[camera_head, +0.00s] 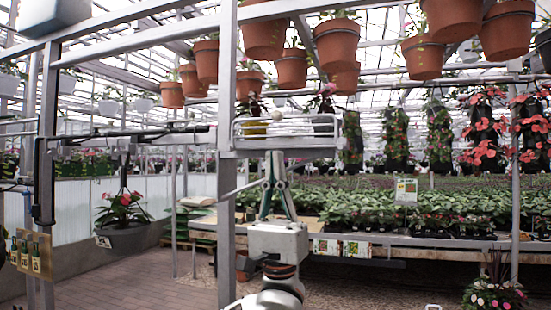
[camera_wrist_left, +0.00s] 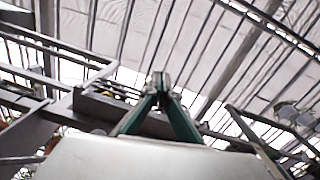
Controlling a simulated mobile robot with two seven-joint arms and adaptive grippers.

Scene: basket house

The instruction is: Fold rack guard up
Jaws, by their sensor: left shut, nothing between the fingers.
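A metal rack (camera_head: 285,143) with a rail (camera_head: 285,118) around it is fixed to the grey posts near the middle of the head view. The rail stands above the rack's floor; I cannot tell for sure which bar is the guard. A thin bar (camera_head: 241,190) slants below the rack. My left gripper (camera_head: 274,155) points up, with its fingertips at the rack's front lower edge in the picture. Contact cannot be told. It is shut and empty; its closed tips (camera_wrist_left: 159,82) show in the left wrist view. My right gripper is not in view.
A grey post (camera_head: 227,90) stands just left of the rack. Terracotta pots (camera_head: 337,44) hang above it. A hanging planter (camera_head: 127,238) is at the left. A plant bench (camera_head: 400,240) is behind at the right. Brick floor (camera_head: 130,275) is open at the lower left.

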